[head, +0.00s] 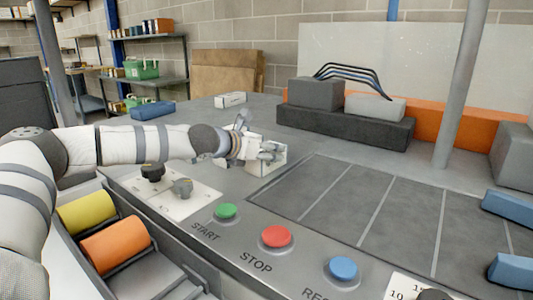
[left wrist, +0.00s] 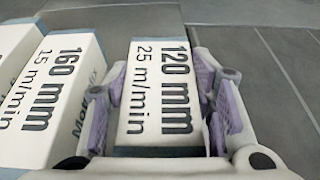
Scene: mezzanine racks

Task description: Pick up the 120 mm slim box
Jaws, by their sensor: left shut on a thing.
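The 120 mm slim box is white with dark print reading "120 mm" and "25 m/min" (left wrist: 158,92). In the left wrist view it lies between the purple-padded fingers of my left gripper (left wrist: 163,105), which is shut on it from both sides. In the head view my left gripper (head: 262,153) is beside the dark panel, with white box surface showing at its fingers. I cannot tell whether the box is clear of the surface under it. A white 160 mm box (left wrist: 57,95) stands close on its left in the wrist view. My right gripper is not in view.
A console with green (head: 227,210), red (head: 276,236) and blue (head: 343,268) buttons is in front. The dark lined panel (head: 350,205) is bare in its middle. Another white box (head: 230,100) and a blue one (head: 152,110) lie farther back. A grey post (head: 462,80) stands at right.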

